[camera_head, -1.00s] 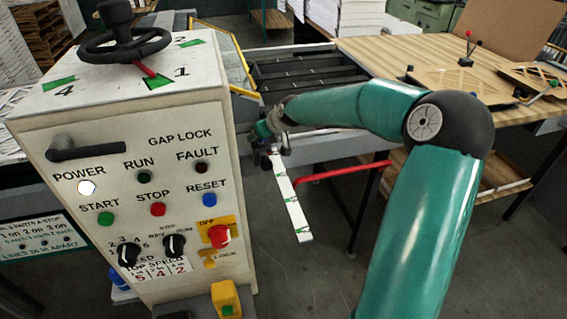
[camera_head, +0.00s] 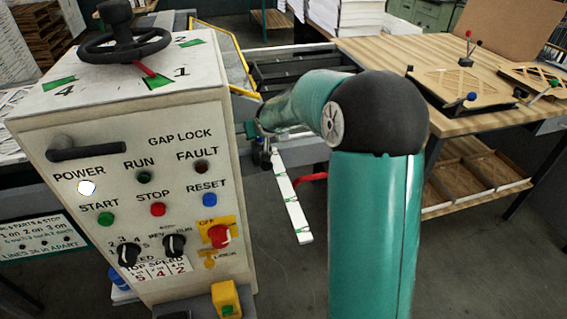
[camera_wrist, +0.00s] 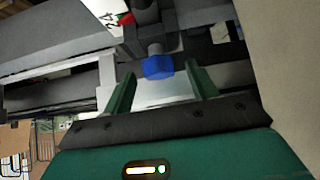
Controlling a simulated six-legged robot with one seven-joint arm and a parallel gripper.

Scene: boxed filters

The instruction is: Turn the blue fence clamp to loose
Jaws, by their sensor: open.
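The blue fence clamp (camera_wrist: 158,67) shows in the wrist view as a blue knob on a grey shaft, just above the picture's middle. My gripper (camera_wrist: 161,74) is open, with one green finger to each side and the blue knob between or just beyond the fingertips. I see no finger touching it. A white scale (camera_wrist: 103,12) with a red and green pointer lies beyond the knob. In the head view my gripper is small and dark beside the control cabinet, and I cannot make out the clamp there.
The control cabinet (camera_head: 120,200) with its black handwheel (camera_head: 123,45) stands close at the left of my gripper. A white marked rail (camera_head: 291,195) and a red bar (camera_head: 312,178) lie below the arm. A wooden table (camera_head: 440,55) with levers stands at the right.

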